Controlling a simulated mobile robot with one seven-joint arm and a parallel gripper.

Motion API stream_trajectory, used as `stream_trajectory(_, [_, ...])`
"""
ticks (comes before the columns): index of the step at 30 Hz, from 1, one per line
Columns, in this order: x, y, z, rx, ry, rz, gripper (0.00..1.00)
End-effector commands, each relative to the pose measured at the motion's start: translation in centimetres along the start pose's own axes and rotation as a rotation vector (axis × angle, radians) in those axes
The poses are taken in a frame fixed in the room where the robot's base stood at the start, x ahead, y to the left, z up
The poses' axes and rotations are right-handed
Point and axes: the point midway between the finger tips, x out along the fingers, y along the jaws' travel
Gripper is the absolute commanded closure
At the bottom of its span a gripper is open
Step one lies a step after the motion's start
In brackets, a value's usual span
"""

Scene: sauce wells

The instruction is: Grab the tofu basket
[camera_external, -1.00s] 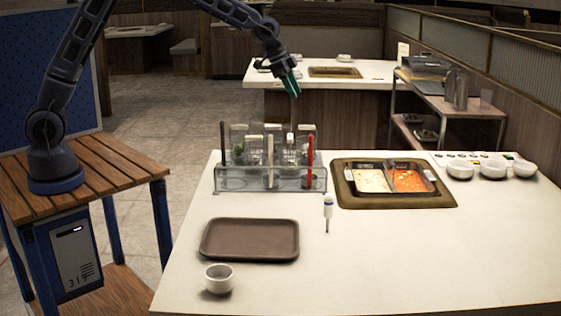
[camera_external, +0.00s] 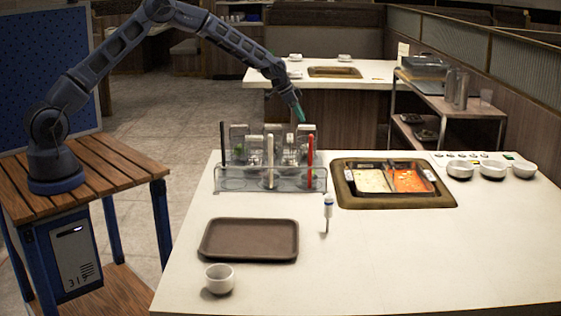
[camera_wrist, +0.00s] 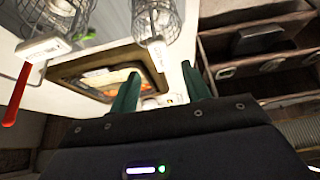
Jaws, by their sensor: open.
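Several wire baskets with pale tags stand in a clear rack (camera_external: 240,180) on the counter. I cannot tell for sure which one holds tofu. The wrist view shows two wire baskets at the top: a left basket (camera_wrist: 62,10) with pale and green contents and a white tag, and a right basket (camera_wrist: 157,14) with a pale tag. My gripper (camera_external: 300,116) is above the rack's right back side. In the wrist view my gripper (camera_wrist: 160,80) has its green fingers apart, with nothing between them, below the right basket.
A hot pot (camera_external: 344,194) with a white and a red-orange half is set in the counter right of the rack. Red, white and black handles stand up at the rack. White bowls stand at right.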

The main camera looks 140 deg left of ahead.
Motion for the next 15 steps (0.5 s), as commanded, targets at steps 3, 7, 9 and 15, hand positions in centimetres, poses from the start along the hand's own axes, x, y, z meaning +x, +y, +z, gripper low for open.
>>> stream_trajectory(3, [1.9, 0.0, 0.1, 0.0, -0.001, 0.0, 0.53])
stream_trajectory(7, [3.1, 0.0, 0.1, 0.0, -0.001, 0.0, 0.53])
stream_trajectory(9, [3.4, 0.0, 0.1, 0.0, -0.001, 0.0, 0.53])
stream_trajectory(15, [5.1, -0.1, 0.3, 0.0, -0.002, 0.001, 0.53])
